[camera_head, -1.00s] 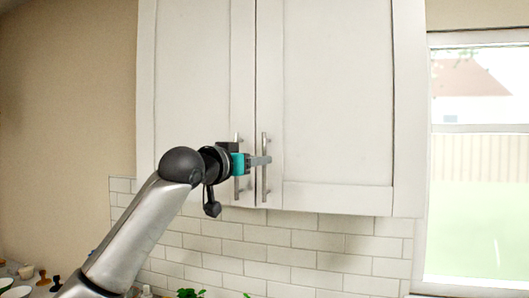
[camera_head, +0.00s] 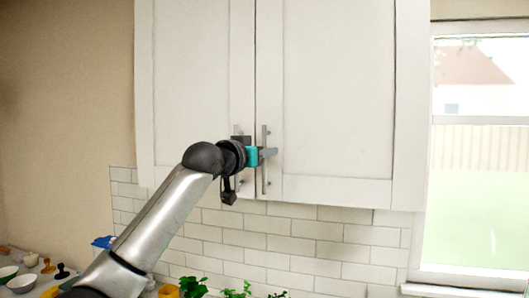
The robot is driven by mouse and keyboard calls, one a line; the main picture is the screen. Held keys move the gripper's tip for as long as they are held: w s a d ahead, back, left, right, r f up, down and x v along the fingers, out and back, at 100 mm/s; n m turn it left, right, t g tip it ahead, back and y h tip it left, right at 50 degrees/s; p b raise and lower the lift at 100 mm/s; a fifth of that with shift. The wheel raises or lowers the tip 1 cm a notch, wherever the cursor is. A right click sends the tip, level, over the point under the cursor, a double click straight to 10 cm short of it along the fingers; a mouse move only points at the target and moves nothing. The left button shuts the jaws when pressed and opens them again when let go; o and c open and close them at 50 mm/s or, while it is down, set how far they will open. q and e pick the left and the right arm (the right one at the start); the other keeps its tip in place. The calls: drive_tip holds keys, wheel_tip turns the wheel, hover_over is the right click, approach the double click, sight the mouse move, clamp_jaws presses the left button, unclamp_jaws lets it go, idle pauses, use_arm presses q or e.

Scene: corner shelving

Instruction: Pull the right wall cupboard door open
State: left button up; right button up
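The white right wall cupboard door (camera_head: 338,90) has a recessed panel and looks closed, level with the left door (camera_head: 190,90). Its upright metal bar handle (camera_head: 264,184) is near its left edge. My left gripper (camera_head: 270,153), teal at the base with grey fingers, reaches in from the left. Its fingers are at the upper half of this handle and overlap it in the view. I cannot tell whether they are closed on it. The left door's handle (camera_head: 238,184) is partly hidden behind my gripper and wrist. My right gripper is not in view.
A window (camera_head: 475,200) is to the right of the cupboard. White wall tiles (camera_head: 310,240) lie below it. Green plants (camera_head: 193,287) stand at the bottom, with bowls (camera_head: 22,283) and small items at lower left. The space before the right door is clear.

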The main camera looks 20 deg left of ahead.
use_arm(q)
clamp_jaws()
idle(1.0)
